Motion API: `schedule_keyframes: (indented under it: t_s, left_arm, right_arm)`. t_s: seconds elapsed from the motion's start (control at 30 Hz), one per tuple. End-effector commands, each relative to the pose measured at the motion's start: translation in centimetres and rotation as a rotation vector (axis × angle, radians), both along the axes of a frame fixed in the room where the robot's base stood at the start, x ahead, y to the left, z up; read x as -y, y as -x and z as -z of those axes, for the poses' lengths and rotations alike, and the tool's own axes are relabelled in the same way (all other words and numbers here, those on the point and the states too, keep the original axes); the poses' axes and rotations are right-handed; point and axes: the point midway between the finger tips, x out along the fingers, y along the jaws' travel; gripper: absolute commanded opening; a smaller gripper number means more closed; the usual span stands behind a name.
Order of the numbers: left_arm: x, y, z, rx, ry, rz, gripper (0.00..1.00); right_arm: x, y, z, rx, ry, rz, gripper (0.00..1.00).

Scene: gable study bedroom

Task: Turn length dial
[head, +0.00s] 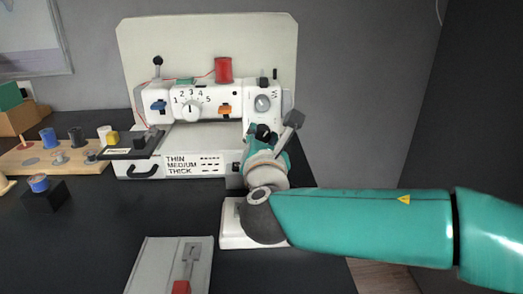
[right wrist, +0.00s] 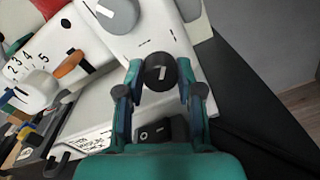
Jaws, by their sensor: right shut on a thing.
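A white sewing machine (head: 236,100) stands on the dark table. A black round dial (right wrist: 161,72) with a white mark sits low on its right pillar. My right gripper (right wrist: 158,82) is shut on this dial, one finger on each side of it. In the head view my right gripper (head: 268,139) is in front of the pillar and partly hides it. A grey dial (head: 263,103) is above, and it also shows in the right wrist view (right wrist: 117,14). A white dial (head: 190,111) with numbers 1 to 5 is to the left. My left gripper is out of view.
A black switch block (right wrist: 154,131) is just below the gripped dial. A red spool (head: 223,69) stands on top of the machine. A wooden tray (head: 22,162) with bobbins lies left. A grey pad (head: 150,262) with a red-tipped lever is in front.

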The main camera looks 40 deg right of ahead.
Motion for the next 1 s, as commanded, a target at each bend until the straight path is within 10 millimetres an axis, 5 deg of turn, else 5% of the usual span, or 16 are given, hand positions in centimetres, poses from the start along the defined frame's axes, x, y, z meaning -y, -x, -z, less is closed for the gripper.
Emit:
schedule_keyframes:
  t_s: [0.23, 0.8, 0.83, 1.0]
  left_arm:
    - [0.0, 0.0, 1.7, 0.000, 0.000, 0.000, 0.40]
    - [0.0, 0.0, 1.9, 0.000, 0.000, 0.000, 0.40]
    - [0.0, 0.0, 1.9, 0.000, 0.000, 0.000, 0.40]
    - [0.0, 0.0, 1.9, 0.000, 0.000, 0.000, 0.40]
  right_arm:
    - [0.0, 0.0, 0.4, 0.054, -0.097, 0.000, 0.01]
    - [-0.1, 0.0, 0.3, 0.071, -0.130, -0.001, 0.01]
    - [-0.1, 0.0, 0.3, 0.071, -0.130, -0.001, 0.41]
    - [0.0, 0.0, 0.2, 0.072, -0.129, 0.000, 0.61]
